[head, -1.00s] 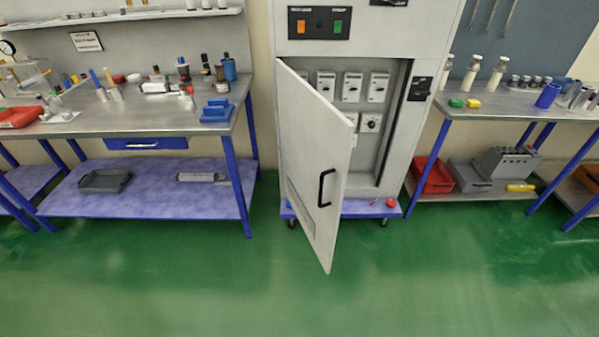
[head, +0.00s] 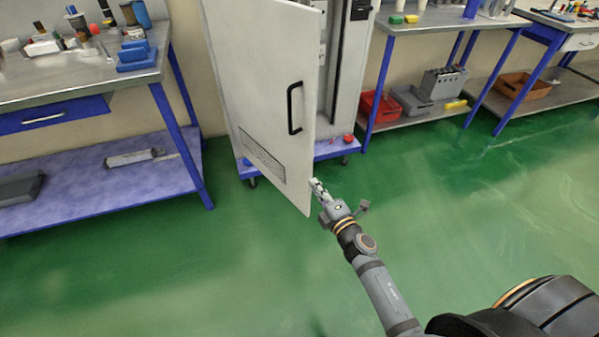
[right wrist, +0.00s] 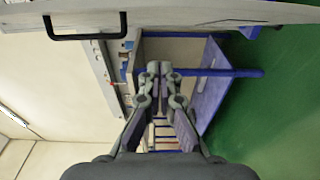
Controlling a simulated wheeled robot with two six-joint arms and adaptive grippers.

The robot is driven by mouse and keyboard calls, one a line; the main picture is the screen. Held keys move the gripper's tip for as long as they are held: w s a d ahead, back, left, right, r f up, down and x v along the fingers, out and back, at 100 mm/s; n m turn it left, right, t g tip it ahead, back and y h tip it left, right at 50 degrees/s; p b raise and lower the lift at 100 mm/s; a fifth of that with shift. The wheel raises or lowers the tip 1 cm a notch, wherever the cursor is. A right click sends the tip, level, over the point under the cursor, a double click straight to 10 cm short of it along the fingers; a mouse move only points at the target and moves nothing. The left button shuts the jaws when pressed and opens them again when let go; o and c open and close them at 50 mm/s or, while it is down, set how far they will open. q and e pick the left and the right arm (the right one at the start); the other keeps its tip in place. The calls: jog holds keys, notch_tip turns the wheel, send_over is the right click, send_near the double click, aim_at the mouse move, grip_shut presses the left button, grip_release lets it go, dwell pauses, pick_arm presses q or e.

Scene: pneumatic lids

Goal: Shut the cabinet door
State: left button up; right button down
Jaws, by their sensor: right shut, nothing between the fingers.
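The cabinet door (head: 268,100) is light grey with a black bar handle (head: 295,108) and stands ajar, swung out from the cabinet (head: 349,60). In the head view my right gripper (head: 315,184) is at the door's lower free edge, below the handle. Whether it touches the door I cannot tell. In the right wrist view my right gripper (right wrist: 160,75) is shut and empty. The door (right wrist: 200,13) runs along the top there, apart from the fingers in the picture, with its handle (right wrist: 85,36) at upper left. My left gripper is not in view.
A workbench with a purple lower shelf (head: 110,185) stands left of the cabinet. Another bench (head: 440,22) stands right, with a red bin (head: 379,106) beneath. The cabinet stands on a wheeled blue base (head: 335,150). The green floor in front is clear.

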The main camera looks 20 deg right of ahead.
aim_at(310, 157)
jog(key=w, duration=0.4)
jog(key=w+d, duration=0.1)
jog(key=w, duration=0.2)
jog(key=w+d, duration=0.1)
jog(key=w, duration=0.3)
jog(key=shift+w+r, duration=0.3)
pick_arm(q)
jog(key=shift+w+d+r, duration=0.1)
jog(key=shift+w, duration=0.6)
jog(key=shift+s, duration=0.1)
